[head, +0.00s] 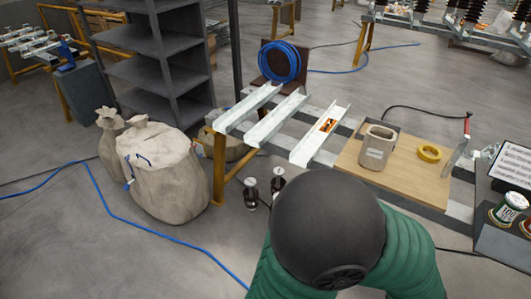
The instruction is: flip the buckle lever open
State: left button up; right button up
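I cannot pick out a buckle lever for certain. A small orange-and-black item (327,125) lies in the rightmost metal channel (312,146); it is too small to identify. A small silvery metal fitting (488,153) sits at the right end of the bench, and its details are unclear. Neither my left nor my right gripper shows in the head view. A large dark rounded shape (328,225) with green ribbed parts beside it covers the bottom centre and hides what lies behind it.
A wooden board (392,184) on the bench bears a beige container (378,147) and a yellow ring (430,153). A red-handled tool (467,124) stands at its right. Blue coiled hose (280,63) is behind. Sacks (165,170) and dark shelves (160,47) stand left. The lower-left floor is mostly clear.

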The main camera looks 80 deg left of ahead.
aim_at(127, 185)
jog(key=u, duration=3.8)
jog(key=i+j, duration=0.1)
jog(key=i, duration=0.4)
jog(key=i+j, duration=0.1)
jog(key=i, duration=0.35)
jog(key=i+j+z, duration=0.1)
jog(key=i, duration=0.4)
jog(key=i+j, duration=0.2)
jog(key=i, duration=0.3)
jog(key=i+j, duration=0.15)
jog(key=i, duration=0.3)
jog(key=i+j+z, duration=0.1)
jog(key=i, duration=0.4)
